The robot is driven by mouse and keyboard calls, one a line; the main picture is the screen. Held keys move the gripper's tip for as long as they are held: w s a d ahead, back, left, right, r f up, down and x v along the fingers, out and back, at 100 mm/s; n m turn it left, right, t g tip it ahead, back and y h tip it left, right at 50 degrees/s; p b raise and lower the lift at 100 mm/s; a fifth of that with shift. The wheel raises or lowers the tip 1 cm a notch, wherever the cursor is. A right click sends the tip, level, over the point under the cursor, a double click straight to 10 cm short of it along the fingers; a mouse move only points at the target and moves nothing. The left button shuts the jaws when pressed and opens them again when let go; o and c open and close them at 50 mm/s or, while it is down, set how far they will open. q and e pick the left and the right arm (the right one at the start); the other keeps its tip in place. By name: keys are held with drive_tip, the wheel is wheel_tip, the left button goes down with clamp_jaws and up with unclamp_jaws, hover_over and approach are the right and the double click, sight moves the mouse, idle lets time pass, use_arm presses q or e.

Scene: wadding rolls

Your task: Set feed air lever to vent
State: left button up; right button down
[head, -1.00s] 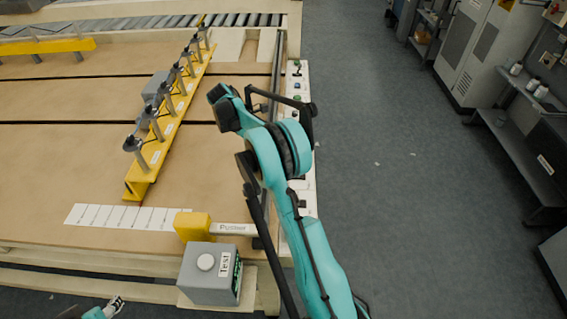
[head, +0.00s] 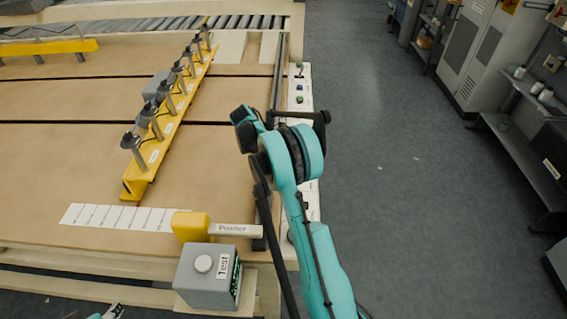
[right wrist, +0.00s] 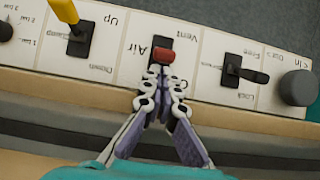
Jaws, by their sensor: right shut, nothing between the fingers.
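The feed air lever with a red tip (right wrist: 164,56) stands on the white control panel (right wrist: 212,75) in the right wrist view, by the labels "Air" and "Vent". My right gripper (right wrist: 158,80) is shut and empty, its fingertips close below the red tip; whether they touch it I cannot tell. The lever's base and the lower label are partly hidden by the fingers. In the head view the right forearm covers part of the panel, and the right fingers are hidden. A small part of my left gripper (head: 113,311) shows at the bottom left edge.
In the right wrist view a yellow lever (right wrist: 78,40) stands left of the red one, and a black lever (right wrist: 245,74) and grey knob (right wrist: 297,88) stand right. A yellow rail (head: 165,135) with several posts and a grey Test box (head: 205,280) are in the head view.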

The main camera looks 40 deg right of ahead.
drive_tip(key=shift+r, duration=0.1)
drive_tip(key=shift+s+d+r+t+y+p, duration=0.15)
drive_tip(key=shift+d+t+y+p, duration=0.05)
drive_tip(key=shift+t+y+p, duration=0.35)
drive_tip(key=shift+y, duration=0.25)
